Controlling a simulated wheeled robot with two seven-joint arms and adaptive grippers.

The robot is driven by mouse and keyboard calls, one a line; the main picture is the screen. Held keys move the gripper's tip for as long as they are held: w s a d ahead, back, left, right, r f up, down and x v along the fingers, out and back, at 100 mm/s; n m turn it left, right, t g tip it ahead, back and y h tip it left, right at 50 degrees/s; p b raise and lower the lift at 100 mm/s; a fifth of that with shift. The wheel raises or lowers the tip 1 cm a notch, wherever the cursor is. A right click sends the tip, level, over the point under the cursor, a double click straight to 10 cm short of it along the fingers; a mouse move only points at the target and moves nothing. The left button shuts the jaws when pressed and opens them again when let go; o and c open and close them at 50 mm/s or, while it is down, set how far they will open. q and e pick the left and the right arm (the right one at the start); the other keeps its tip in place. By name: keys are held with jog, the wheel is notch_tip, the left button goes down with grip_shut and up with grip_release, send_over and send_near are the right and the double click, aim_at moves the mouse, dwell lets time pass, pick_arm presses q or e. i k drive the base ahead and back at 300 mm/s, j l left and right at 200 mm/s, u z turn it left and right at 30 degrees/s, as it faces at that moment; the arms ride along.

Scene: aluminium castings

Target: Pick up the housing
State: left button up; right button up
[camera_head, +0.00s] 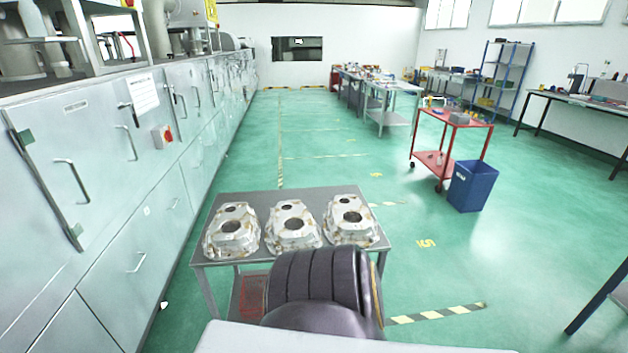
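Three silvery aluminium housings stand in a row on a grey metal table in the camera_head view. They are the left housing (232,231), the middle housing (293,227) and the right housing (350,221). Each has a flat flange, sloping sides, a large dark round opening and a smaller hole behind it. Brownish patches show on their surfaces. The housings look alike and sit close together, with narrow gaps. Neither my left gripper nor my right gripper is in view, and nothing holds a housing.
The grey table (262,196) has a bare strip behind the housings; part of its front is hidden. Grey cabinets (130,200) line the left. A blue bin (472,187) and a red trolley (452,119) stand at right. Green floor (330,140) is open beyond the table.

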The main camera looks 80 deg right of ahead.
aim_at(289, 226)
jog(key=z, duration=2.55)
